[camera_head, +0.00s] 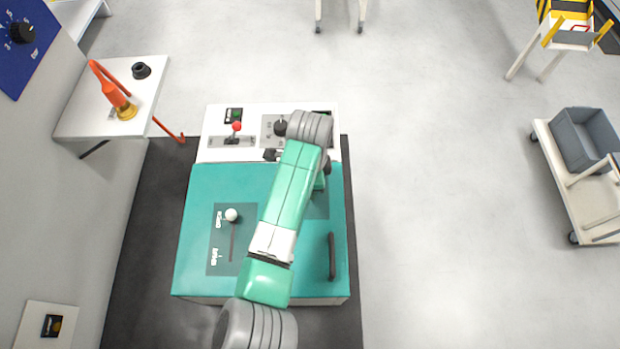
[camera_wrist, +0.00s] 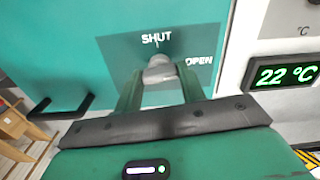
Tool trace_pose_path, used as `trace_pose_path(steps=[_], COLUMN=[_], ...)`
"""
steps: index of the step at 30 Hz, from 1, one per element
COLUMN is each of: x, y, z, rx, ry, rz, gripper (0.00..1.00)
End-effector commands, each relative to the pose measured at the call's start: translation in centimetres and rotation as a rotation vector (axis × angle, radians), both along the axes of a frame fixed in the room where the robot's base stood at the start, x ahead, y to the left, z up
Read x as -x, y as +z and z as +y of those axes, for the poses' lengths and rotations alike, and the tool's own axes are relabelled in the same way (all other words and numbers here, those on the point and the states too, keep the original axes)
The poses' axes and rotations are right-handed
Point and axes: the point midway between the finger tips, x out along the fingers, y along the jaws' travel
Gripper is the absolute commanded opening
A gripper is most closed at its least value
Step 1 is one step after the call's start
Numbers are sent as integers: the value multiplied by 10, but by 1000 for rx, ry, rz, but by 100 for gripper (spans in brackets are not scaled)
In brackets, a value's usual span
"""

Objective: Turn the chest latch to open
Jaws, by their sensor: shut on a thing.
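The chest (camera_head: 203,190) is a teal box with its lid down. Its latch (camera_wrist: 159,69) is a grey knob on a darker plate (camera_wrist: 118,50) marked SHUT and OPEN. The SHUT label is just above the knob in the wrist view, and the OPEN label is to its right. My gripper (camera_wrist: 160,80) has its two green fingers shut on the latch, one on each side. The fingers hide part of the knob, so its exact angle is hard to tell. In the head view my arm hides the latch.
A black handle (camera_head: 332,256) stands on the lid's right side. A lever with a white knob (camera_head: 231,215) is on the left. Behind is a white panel (camera_head: 212,150) with a red-knobbed lever (camera_head: 236,127). A display (camera_wrist: 285,75) reads 22 °C.

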Motion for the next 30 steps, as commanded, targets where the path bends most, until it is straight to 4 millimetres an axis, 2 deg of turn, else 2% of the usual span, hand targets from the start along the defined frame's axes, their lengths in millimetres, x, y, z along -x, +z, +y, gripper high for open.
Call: trace_pose_path(steps=[9,26,27,30], x=[0,0,0,0], y=[1,1,1,0], z=[0,0,0,0], rx=[1,1,1,0], ry=[-110,-135,-135,-134], rz=[0,0,0,0], gripper=[17,17,45,61])
